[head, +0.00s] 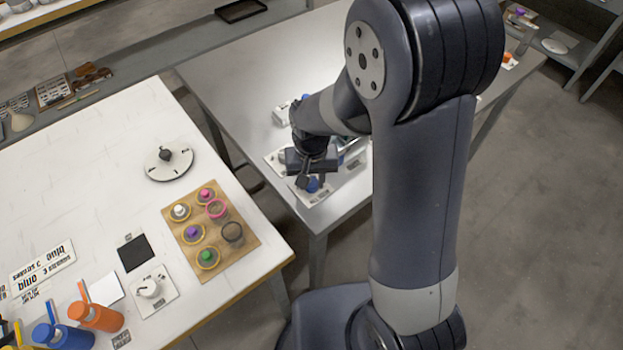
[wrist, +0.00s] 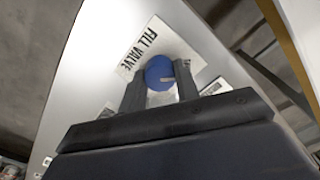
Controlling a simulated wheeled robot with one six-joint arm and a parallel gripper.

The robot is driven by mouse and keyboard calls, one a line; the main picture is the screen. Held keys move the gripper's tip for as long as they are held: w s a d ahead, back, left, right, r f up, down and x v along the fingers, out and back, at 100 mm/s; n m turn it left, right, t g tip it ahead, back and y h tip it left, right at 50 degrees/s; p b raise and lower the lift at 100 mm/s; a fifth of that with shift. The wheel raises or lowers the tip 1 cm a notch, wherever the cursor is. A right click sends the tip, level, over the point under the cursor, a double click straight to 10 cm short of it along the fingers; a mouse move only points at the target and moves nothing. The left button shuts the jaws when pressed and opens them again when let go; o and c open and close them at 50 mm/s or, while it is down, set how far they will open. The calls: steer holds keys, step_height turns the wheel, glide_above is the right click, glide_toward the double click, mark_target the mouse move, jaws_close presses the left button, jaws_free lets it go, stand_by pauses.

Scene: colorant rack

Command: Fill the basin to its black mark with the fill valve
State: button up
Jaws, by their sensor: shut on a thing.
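The fill valve is a blue round knob (wrist: 159,72) on a white plate lettered FILL VALVE (wrist: 148,45) in the wrist view. My gripper (wrist: 160,88) is shut on the knob, with one dark finger on each side of it. My arm hides much of that table. I cannot make out the basin, its black mark or the water level.
Shelving stands at upper right.

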mark_target(312, 182)
steer(key=o, duration=1)
steer(key=shift+r, duration=0.1)
step_height(312, 182, up, 11)
steer(key=shift+f, duration=0.2)
step_height(312, 182, down, 11)
steer(key=shift+r, duration=0.15)
steer(key=shift+m, duration=0.9)
